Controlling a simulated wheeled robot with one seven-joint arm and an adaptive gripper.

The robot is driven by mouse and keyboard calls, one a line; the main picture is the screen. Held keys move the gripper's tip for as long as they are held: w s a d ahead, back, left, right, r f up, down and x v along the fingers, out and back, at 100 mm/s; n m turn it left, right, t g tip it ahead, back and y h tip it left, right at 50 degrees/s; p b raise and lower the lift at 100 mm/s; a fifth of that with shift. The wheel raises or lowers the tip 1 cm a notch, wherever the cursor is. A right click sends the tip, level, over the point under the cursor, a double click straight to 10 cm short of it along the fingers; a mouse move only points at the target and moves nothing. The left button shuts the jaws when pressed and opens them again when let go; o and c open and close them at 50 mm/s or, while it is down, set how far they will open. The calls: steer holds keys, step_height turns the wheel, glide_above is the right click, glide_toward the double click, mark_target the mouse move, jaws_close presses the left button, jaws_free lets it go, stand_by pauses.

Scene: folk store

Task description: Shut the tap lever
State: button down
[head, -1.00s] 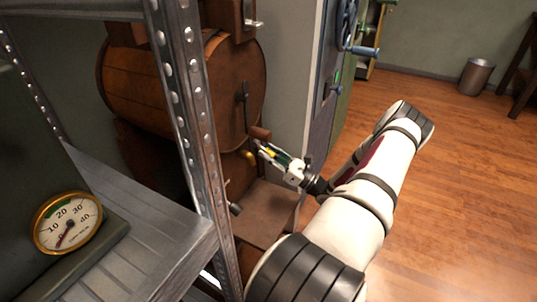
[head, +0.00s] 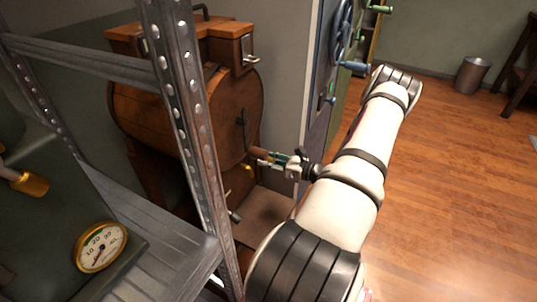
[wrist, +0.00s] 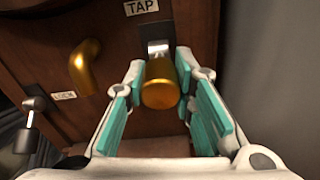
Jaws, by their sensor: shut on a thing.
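The tap lever is a short knob on a metal shank; in the wrist view it shows as a gold knob (wrist: 160,88) under the TAP label (wrist: 141,7). In the head view it is a small brown grip (head: 259,153) sticking out from the wooden barrel's front (head: 225,110). My gripper (head: 275,157) is around the knob, and in the wrist view its teal-padded fingers (wrist: 160,78) stand on both sides of it. The finger contact is partly hidden. A bent brass spout (wrist: 84,66) is just left of the lever, apart from my fingers.
A lock handle (wrist: 36,122) sits at the left, by the LOCK label (wrist: 63,96). A metal shelf post (head: 190,130) stands left of my arm, with a gauge (head: 100,246) on the shelf side. A blue-grey cabinet (head: 325,90) stands behind. The floor at right is open.

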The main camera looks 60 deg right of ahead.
step_height(320, 180, up, 2)
steer(key=g+p, duration=0.3)
steer(key=shift+w+p, duration=0.1)
steer(key=shift+p, duration=0.3)
steer(key=shift+w+r+g+p, duration=0.15)
steer(key=shift+r+g+p, duration=0.2)
steer(key=shift+g+p, duration=0.65)
steer(key=shift+g, duration=0.4)
steer(key=c, duration=1.3)
jaws_free()
steer(key=shift+w, duration=0.1)
steer(key=v, duration=1.2)
steer(key=shift+a, duration=0.15)
